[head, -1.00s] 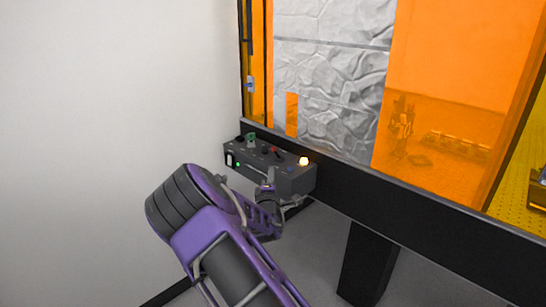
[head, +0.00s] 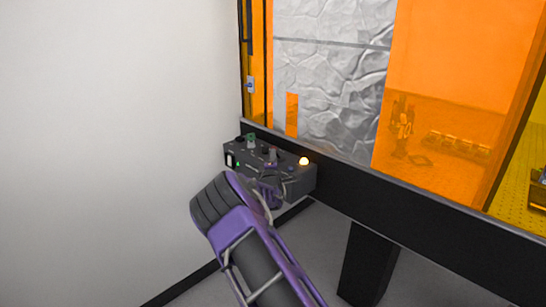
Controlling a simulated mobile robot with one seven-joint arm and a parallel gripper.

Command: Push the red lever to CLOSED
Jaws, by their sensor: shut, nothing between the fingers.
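A dark grey control box (head: 303,182) is mounted on the black frame below the orange window. The red lever on its top cannot be made out now; my gripper appears to cover its place. My gripper (head: 271,159) is shut and empty, over the middle of the box. Its purple wrist lies in front of the box's near face. Whether it touches the lever, and the lever's position, cannot be told.
The box also carries a green part (head: 251,141), a lit pale knob (head: 304,161) and a small green light (head: 238,164). A white wall (head: 100,130) stands close on the left. The black frame beam (head: 400,200) runs right, with a dark leg (head: 366,262) below.

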